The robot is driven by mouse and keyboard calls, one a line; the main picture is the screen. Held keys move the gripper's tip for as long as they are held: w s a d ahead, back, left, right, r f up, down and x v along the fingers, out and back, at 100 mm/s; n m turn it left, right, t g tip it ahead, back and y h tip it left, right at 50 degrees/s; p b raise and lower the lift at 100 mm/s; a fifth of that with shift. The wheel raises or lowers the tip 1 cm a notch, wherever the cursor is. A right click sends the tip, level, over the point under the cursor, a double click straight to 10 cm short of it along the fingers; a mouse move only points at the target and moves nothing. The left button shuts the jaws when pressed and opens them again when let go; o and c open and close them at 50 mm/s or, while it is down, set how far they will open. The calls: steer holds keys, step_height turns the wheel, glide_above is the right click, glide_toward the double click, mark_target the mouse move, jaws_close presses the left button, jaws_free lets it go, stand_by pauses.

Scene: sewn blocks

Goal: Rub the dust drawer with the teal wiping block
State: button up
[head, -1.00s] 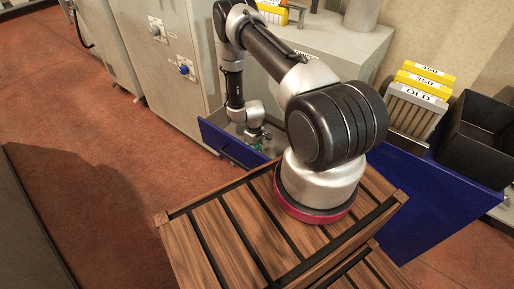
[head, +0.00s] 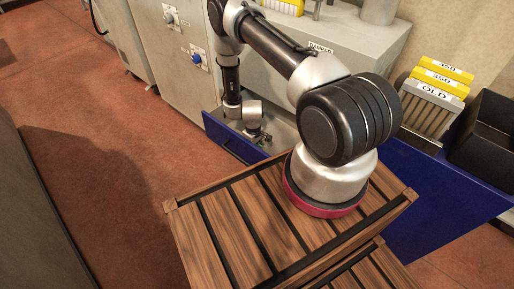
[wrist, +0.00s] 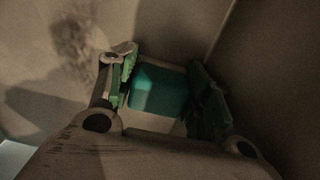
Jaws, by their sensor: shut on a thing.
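The teal wiping block (wrist: 158,92) sits between the green-padded fingers of my gripper (wrist: 165,88) in the wrist view, and the gripper is shut on it. In the head view my gripper (head: 258,138) reaches down into the open drawer with the blue front (head: 232,143); the block is too small to tell there. The wrist view shows the drawer's pale inner floor (wrist: 38,75) with a dark dusty smudge (wrist: 75,38) up and left of the block. I cannot tell whether the block touches the floor.
The wooden slatted crate (head: 250,225) under my arm stands close before the drawer. A grey cabinet (head: 178,60) is behind it. Red floor at left is open.

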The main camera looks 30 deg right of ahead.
mark_target(274, 145)
steer(key=shift+s+a, duration=0.15)
steer(key=shift+a, duration=0.3)
steer(key=shift+s+d, duration=0.3)
steer(key=shift+s, duration=0.55)
steer(key=shift+w+d+f, duration=0.1)
steer(key=shift+w+d, duration=0.55)
steer(key=shift+d, duration=1.2)
steer(key=shift+w+d, duration=0.7)
steer(key=shift+d, duration=1.15)
steer(key=shift+w+d+f, duration=0.1)
steer(key=shift+w+d, duration=0.55)
steer(key=shift+d, duration=1.2)
steer(key=shift+s+d+r, duration=0.1)
steer(key=shift+s+d, duration=0.25)
steer(key=shift+s, duration=0.5)
steer(key=shift+s+a, duration=0.5)
steer(key=shift+a, duration=0.8)
steer(key=shift+s+a, duration=0.45)
steer(key=shift+a, duration=0.85)
steer(key=shift+s+a, duration=0.5)
steer(key=shift+a, duration=0.8)
steer(key=shift+c, duration=0.3)
steer(key=shift+s+a, duration=0.3)
steer(key=shift+a, duration=0.6)
steer(key=shift+s+a, duration=0.3)
steer(key=shift+a, duration=0.55)
steer(key=shift+r, duration=3)
